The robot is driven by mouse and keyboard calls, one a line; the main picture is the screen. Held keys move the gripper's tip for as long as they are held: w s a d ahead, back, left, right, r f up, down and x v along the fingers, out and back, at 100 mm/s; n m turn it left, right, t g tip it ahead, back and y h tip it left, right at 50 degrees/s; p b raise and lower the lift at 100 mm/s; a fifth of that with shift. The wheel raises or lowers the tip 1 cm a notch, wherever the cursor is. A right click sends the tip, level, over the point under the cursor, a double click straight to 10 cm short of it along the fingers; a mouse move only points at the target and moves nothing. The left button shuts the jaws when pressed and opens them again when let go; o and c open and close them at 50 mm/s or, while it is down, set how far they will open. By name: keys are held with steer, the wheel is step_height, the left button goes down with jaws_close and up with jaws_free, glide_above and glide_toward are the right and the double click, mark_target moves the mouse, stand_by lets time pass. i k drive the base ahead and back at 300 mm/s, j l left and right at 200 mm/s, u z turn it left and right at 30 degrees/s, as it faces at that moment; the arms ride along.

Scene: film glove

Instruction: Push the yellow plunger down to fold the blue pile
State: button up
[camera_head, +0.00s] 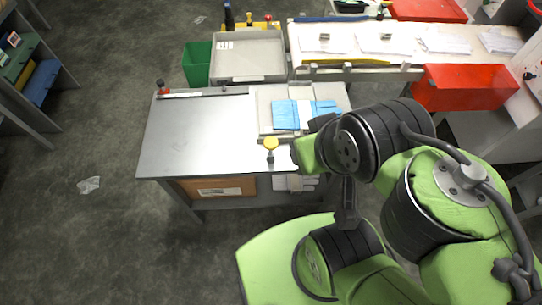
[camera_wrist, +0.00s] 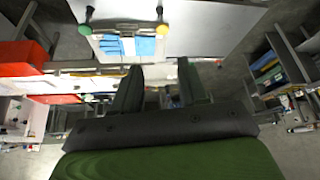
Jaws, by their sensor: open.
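The yellow plunger (camera_head: 270,143) stands upright at the front edge of the folding plate (camera_head: 266,112), with a dark stem under its round yellow head.
The grey table (camera_head: 190,135) is mostly bare left of the plate. A grey tray (camera_head: 248,57) and a green bin (camera_head: 196,64) stand behind it. A red box (camera_head: 466,87) and a bench with white stacks (camera_head: 385,42) are at the back right.

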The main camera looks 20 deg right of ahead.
mark_target(270, 143)
steer(key=j+u, duration=0.15)
steer(key=u, duration=0.25)
steer(key=i+j+u, duration=0.1)
steer(key=u, duration=0.25)
steer(key=i+j+u, duration=0.1)
steer(key=u, duration=0.3)
